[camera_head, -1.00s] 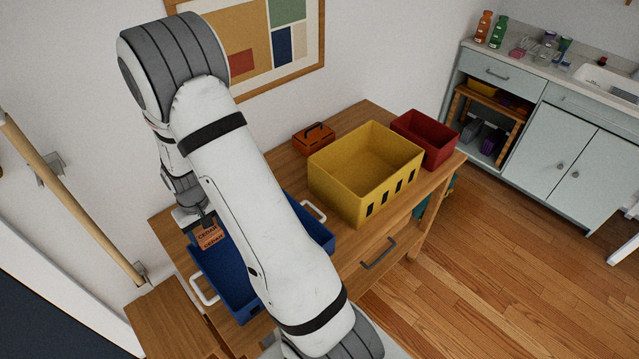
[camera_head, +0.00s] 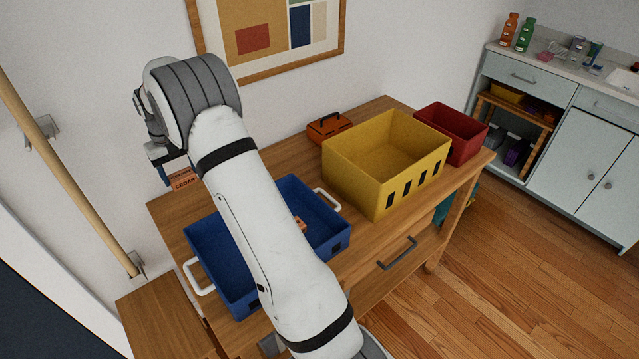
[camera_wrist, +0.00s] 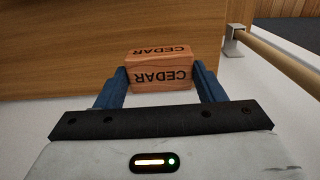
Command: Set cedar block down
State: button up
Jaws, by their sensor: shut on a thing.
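The cedar block (camera_head: 183,182) is orange-brown with CEDAR printed on it. In the wrist view the block (camera_wrist: 160,72) sits between the two blue fingers of my gripper (camera_wrist: 160,82), which is shut on it. In the head view my gripper (camera_head: 166,172) is partly hidden behind my arm, near the table's back left corner. The block shows against the wall just past the table edge, beyond the blue bin (camera_head: 205,262). I cannot tell its height above the table.
The wooden table (camera_head: 172,222) also holds a yellow crate (camera_head: 365,180), a red bin (camera_head: 462,150) and an orange toolbox (camera_head: 329,128). A small orange-brown item (camera_head: 300,225) lies in the blue bin, partly hidden by my arm. A wooden rail (camera_head: 75,190) runs along the left wall.

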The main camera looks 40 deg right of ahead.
jog(key=shift+r, duration=0.1)
notch_tip(320, 180, down, 10)
jog(key=shift+f+p, duration=0.1)
jog(key=shift+p, duration=0.55)
jog(key=o, duration=0.9)
jog(key=shift+f, duration=0.1)
jog(key=shift+o, duration=0.2)
